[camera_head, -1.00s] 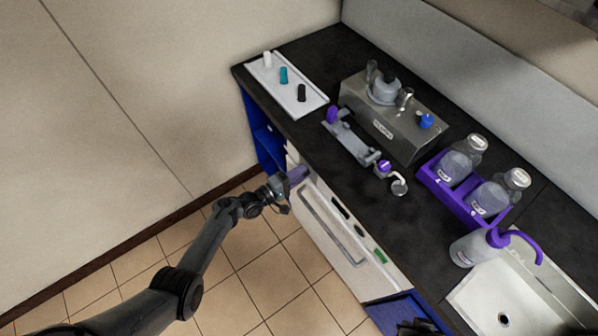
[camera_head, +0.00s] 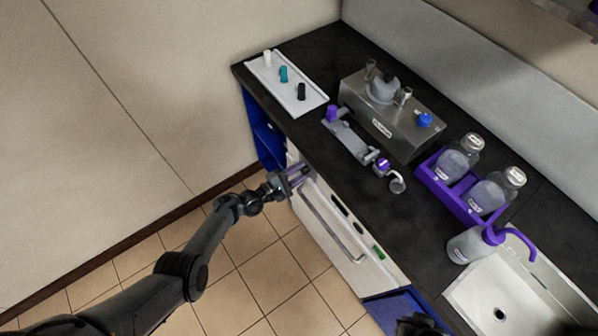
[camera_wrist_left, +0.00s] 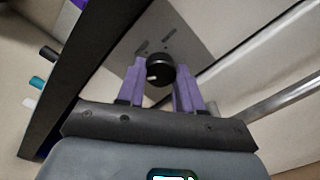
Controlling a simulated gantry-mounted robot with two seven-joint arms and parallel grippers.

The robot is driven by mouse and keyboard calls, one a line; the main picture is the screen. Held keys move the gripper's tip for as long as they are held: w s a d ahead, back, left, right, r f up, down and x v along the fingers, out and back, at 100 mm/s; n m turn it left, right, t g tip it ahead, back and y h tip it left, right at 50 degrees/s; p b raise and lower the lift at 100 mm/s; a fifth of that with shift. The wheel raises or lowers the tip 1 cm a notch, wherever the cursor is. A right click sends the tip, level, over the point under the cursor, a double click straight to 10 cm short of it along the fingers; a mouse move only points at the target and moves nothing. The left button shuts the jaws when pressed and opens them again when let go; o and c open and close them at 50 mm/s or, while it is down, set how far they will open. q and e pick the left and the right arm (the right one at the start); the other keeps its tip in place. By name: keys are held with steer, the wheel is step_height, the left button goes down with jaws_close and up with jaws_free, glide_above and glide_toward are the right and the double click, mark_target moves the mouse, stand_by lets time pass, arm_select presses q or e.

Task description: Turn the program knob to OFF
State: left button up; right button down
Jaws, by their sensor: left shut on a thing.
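The program knob (camera_wrist_left: 160,75) is a round black knob with a pale pointer mark, on a grey metal panel (camera_wrist_left: 178,40) in the left wrist view. My left gripper (camera_wrist_left: 158,70) has its purple fingers on either side of the knob and is shut on it. In the head view my left gripper (camera_head: 298,175) reaches the upper left of the white appliance front (camera_head: 335,238), below the counter edge. There the knob is hidden by the fingers. The knob's setting labels are not readable. My right gripper does not show clearly.
The appliance's handle bar (camera_head: 330,225) runs beside the gripper. Above, the black counter (camera_head: 310,55) holds a white tray (camera_head: 270,85), a steel device (camera_head: 390,125), a purple bottle rack (camera_head: 440,195) and a wash bottle (camera_head: 470,245). The tiled floor in front is clear.

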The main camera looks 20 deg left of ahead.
arm_select(q)
steer(key=o, duration=1)
steer(key=shift+o, duration=0.2)
steer(key=shift+s+a, duration=0.1)
steer(key=shift+s+a, duration=0.15)
steer(key=shift+s, duration=0.05)
steer(key=p+v, duration=0.3)
steer(key=v, duration=0.7)
steer(key=shift+f, duration=0.1)
